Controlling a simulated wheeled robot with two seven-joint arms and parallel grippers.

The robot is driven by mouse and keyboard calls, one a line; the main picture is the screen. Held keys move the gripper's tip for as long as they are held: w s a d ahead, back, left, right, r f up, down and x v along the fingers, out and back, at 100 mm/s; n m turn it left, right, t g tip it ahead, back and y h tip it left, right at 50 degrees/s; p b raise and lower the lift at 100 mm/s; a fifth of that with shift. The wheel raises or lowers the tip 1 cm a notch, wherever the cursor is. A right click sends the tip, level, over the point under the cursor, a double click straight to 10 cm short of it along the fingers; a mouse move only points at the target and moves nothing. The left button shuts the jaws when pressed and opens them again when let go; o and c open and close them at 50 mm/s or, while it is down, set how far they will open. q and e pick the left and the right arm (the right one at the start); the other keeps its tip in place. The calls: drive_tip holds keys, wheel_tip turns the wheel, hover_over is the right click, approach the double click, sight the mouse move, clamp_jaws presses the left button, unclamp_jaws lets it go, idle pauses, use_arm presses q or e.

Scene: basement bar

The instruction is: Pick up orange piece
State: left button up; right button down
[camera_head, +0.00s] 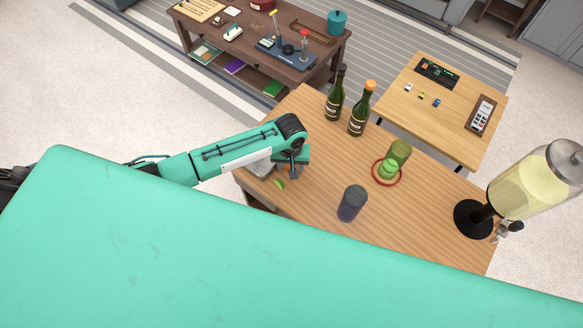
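My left gripper (291,172) reaches in from the left and points down over the left part of the wooden bar counter (325,150). Its fingers are small and partly covered by the wrist, so I cannot tell whether they are open or shut. I cannot make out an orange piece; the spot under the gripper is hidden. A small green citrus piece (279,184) lies on the counter just below and left of the gripper. A clear container (259,167) stands beside it, partly behind my arm. My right gripper is not in view.
Two dark bottles (335,98) stand at the counter's back. Green glasses (398,154), one within a red ring (375,172), and a dark cup (352,203) stand to the right. A drink dispenser (535,183) is at the right end. My teal body covers the near edge.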

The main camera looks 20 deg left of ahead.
use_arm(q)
drive_tip(key=c, duration=0.8)
